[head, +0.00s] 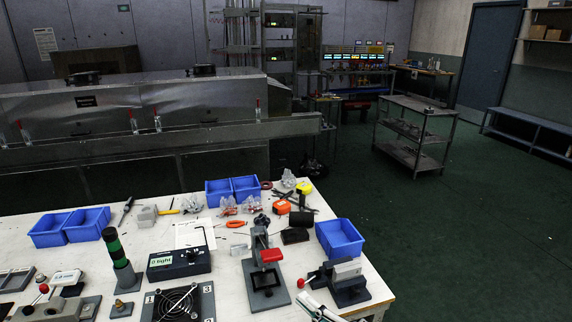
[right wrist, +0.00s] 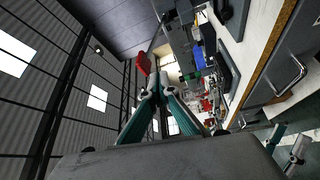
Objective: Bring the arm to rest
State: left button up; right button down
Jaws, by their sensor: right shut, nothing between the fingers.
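My right gripper (head: 306,300) shows at the bottom of the head view, at the front edge of the white workbench (head: 225,277), just left of a grey vise. In the right wrist view its two green-sided fingers (right wrist: 158,88) meet at the tips, shut, with nothing held between them. A red part (right wrist: 143,63) shows by the fingertips there; I cannot tell what it belongs to.
The grey vise (head: 347,282) and a red-handled press (head: 264,272) stand close to my right gripper. Blue bins (head: 339,238), a black control box (head: 179,264) and tools crowd the bench. Green floor (head: 470,240) right of the bench is open, up to a metal cart (head: 413,132).

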jog(key=s+d+f+m+g+h, duration=0.1)
jog(key=s+d+f+m+h, duration=0.2)
jog(key=s+d+f+m, duration=0.2)
jog(key=s+d+f+m+g+h, duration=0.1)
jog(key=s+d+f+m+h, duration=0.3)
jog(key=f+m, duration=0.4)
jog(key=s+d+f+m+g+h, duration=0.1)
jog(key=s+d+f+m+h, duration=0.3)
jog(key=s+d+f+m, duration=0.3)
notch_tip(320, 180, down, 4)
jog(key=shift+f+m, duration=0.1)
jog(key=shift+m, duration=0.2)
